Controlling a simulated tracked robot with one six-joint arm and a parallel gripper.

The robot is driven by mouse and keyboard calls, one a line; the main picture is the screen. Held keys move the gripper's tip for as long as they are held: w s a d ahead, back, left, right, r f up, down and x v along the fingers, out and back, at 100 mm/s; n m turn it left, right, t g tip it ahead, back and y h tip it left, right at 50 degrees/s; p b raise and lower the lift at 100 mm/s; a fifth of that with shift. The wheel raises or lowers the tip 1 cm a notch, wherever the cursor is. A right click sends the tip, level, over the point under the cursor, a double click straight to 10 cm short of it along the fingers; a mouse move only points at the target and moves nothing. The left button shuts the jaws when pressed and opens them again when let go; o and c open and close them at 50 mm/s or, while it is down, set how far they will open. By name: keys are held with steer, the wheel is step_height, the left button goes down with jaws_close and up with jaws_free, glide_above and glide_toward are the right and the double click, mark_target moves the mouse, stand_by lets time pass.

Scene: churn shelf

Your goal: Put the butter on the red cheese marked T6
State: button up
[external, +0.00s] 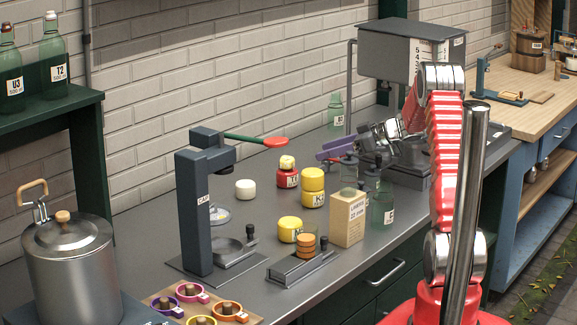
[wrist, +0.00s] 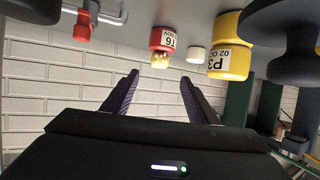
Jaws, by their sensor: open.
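The red cheese (external: 288,178), a red cylinder with a white label, stands upright on the grey counter. In the wrist view, which is upside down, its label on the red side (wrist: 162,39) reads T6. The butter (external: 287,162), a small pale yellow lump, sits on its top; it also shows in the wrist view (wrist: 161,60). My gripper (external: 322,158) is to the right of the butter, apart from it. In the wrist view its two dark fingers (wrist: 160,84) are spread with nothing between them, and the butter lies beyond the tips.
Two stacked yellow cheeses (external: 313,187) stand right of the red one; a white one (external: 245,189) stands to its left. A dark press (external: 195,205) with a red-tipped lever, a cardboard box (external: 347,217) and glass jars (external: 382,203) stand nearby.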

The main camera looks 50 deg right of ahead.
steer(key=a+r+g, duration=0.1)
steer(key=a, duration=0.3)
steer(key=s+a+r+g, duration=0.1)
steer(key=a+r, duration=0.1)
steer(key=a, duration=0.3)
steer(key=a+r+y, duration=0.1)
steer(key=a, duration=0.3)
steer(key=shift+s+a+r+g, duration=0.15)
steer(key=shift+s+r+g, duration=0.1)
steer(key=shift+s+g, duration=0.15)
steer(key=s+a+r+m+g+h, duration=0.1)
steer(key=s+a+r+g, duration=0.15)
steer(key=s+a, duration=0.75)
steer(key=s+a+r+m+g+h, duration=0.1)
steer(key=s+a+r+g+h, duration=0.15)
steer(key=s+a, duration=0.75)
steer(key=s+a+f+m+t+h, duration=0.1)
steer(key=s+a, duration=0.3)
steer(key=s, duration=0.6)
steer(key=shift+s+f+m+h, duration=0.25)
steer(key=shift+f+m+h, duration=0.15)
steer(key=shift+m+h, duration=0.45)
